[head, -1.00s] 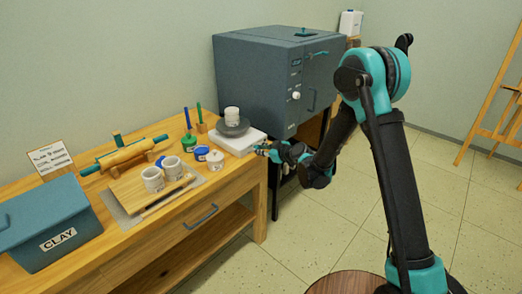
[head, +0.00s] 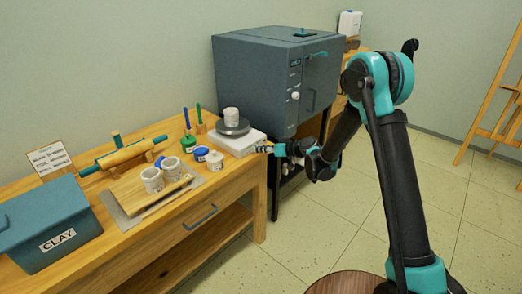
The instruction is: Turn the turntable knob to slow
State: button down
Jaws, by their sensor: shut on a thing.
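The turntable (head: 236,143) is a white base with a dark round plate (head: 232,127) on top, at the right end of the wooden table. A white cup (head: 231,114) stands upright on the plate. My gripper (head: 262,149) is at the right side of the turntable base, pointing left. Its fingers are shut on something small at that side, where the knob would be. The knob itself is hidden by the fingers, so its setting cannot be read.
The blue-grey kiln (head: 258,85) stands just behind the turntable. Left of it on the table (head: 130,240) are several paint jars, white mugs (head: 152,180) on a board, a rolling pin (head: 123,154) and a clay bin (head: 45,225). The floor in front is clear.

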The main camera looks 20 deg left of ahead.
jog(key=shift+m, duration=0.3)
dwell(0.4)
jog(key=c, duration=1.4)
grip_release()
jog(key=shift+o, duration=0.2)
jog(key=shift+d, duration=0.1)
jog(key=v, duration=1.2)
jog(key=shift+w, duration=0.2)
jog(key=shift+f, duration=0.1)
